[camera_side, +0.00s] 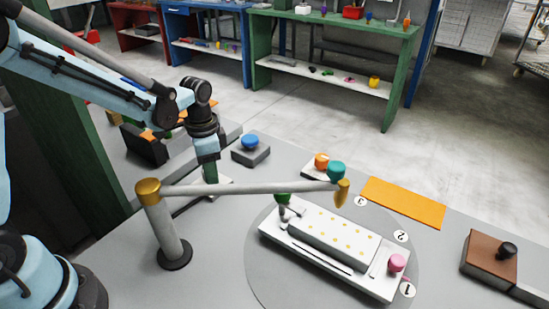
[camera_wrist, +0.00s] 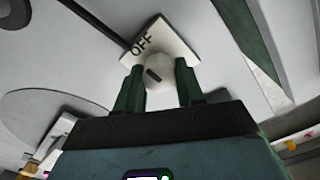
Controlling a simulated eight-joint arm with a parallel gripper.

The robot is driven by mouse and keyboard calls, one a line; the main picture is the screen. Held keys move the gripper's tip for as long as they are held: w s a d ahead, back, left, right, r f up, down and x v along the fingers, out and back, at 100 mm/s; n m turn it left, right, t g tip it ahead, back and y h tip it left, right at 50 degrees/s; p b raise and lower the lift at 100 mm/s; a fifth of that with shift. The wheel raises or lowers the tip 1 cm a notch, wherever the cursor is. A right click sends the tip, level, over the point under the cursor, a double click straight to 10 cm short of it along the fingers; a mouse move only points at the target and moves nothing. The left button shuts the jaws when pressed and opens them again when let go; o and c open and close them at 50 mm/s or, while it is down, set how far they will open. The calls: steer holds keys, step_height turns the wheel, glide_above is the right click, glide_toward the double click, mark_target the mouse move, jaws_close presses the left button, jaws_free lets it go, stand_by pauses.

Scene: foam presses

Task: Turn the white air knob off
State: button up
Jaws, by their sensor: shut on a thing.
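The white air knob (camera_wrist: 158,70) is round, with a small dark mark left of its middle. It sits on a white square plate (camera_wrist: 168,38) with "OFF" printed along its left edge. My gripper (camera_wrist: 160,66) has its two green fingers on either side of the knob and is shut on it. In the side view my gripper (camera_side: 210,172) points down at the white plate (camera_side: 224,187), partly behind the grey horizontal bar. The knob itself is hidden there by the fingers and the bar.
A grey post (camera_side: 163,235) carries the long bar, close in front of my gripper, ending in a yellow nozzle (camera_side: 342,194). A blue button box (camera_side: 250,152) stands just behind right. A white press mould (camera_side: 325,255) lies on a round turntable (camera_side: 270,280). An orange mat (camera_side: 405,203) lies farther right.

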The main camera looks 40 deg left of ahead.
stand_by(0.4)
steer(key=o, duration=1)
steer(key=shift+o, duration=0.2)
step_height(320, 180, up, 12)
steer(key=shift+r, duration=0.1)
steer(key=s+d+f+n+t, duration=0.1)
steer(key=s+n+t, duration=0.5)
steer(key=s, duration=0.3)
steer(key=shift+s+d+n+t, duration=0.2)
steer(key=shift+s+n+t, duration=0.2)
steer(key=shift+t, duration=0.2)
